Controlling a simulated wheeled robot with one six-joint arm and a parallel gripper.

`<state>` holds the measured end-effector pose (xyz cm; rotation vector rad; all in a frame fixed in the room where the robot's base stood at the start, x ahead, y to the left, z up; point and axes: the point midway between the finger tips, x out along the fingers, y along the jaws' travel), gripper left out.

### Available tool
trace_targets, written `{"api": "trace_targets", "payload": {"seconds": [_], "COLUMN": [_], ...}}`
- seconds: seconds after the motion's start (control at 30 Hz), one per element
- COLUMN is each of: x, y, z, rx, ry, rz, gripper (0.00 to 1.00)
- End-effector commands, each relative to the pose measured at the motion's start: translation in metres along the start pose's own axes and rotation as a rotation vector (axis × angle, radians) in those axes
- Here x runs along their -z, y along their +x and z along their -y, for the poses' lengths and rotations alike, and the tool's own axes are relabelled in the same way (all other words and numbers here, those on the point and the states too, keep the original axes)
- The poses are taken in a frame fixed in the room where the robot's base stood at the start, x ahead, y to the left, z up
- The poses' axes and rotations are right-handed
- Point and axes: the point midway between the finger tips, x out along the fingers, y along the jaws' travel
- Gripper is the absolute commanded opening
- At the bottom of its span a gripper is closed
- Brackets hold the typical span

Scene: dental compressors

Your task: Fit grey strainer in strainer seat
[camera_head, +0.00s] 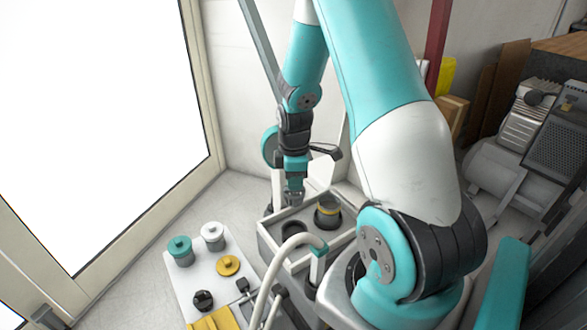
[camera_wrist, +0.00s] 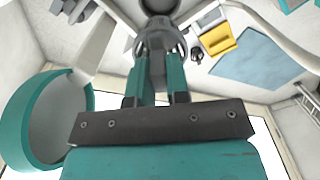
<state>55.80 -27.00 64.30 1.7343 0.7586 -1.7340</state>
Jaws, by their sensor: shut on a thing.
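My gripper (camera_head: 294,192) points down above the white box on the floor-level surface. Its teal fingers (camera_wrist: 160,62) are shut on the grey strainer (camera_wrist: 157,28), which shows as a dark grey rounded piece beyond the fingertips in the wrist view. In the head view the strainer is small and hard to separate from the fingers. The white box (camera_head: 272,246) has a dark round opening (camera_head: 293,229) just below my gripper and a dark cup with a yellow ring (camera_head: 328,211) to the right. I cannot tell for certain which is the strainer seat.
A pale board left of the box carries a teal-lidded jar (camera_head: 180,250), a white-lidded jar (camera_head: 213,235), a yellow disc (camera_head: 228,265), a black knob (camera_head: 203,300) and a yellow tray (camera_head: 212,320). A cream hose (camera_head: 272,275) arches before the box. Compressor machinery (camera_head: 520,140) stands right.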

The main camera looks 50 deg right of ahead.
Motion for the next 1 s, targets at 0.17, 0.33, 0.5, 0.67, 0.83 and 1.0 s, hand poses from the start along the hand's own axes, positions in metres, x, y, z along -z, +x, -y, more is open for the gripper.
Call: {"api": "trace_targets", "payload": {"seconds": [0.17, 0.33, 0.5, 0.67, 0.83, 1.0], "x": [-0.001, 0.000, 0.000, 0.000, 0.000, -0.001], "y": [0.012, 0.026, 0.039, 0.043, 0.042, 0.042], "z": [0.000, 0.000, 0.000, 0.000, 0.000, 0.000], "rx": [0.000, 0.000, 0.000, -0.001, -0.001, 0.000], "ry": [-0.003, -0.002, -0.002, -0.002, -0.002, -0.001], "rz": [0.000, 0.000, 0.000, 0.000, 0.000, 0.000], "gripper": [0.00, 0.00, 0.00, 0.00, 0.00, 0.00]}}
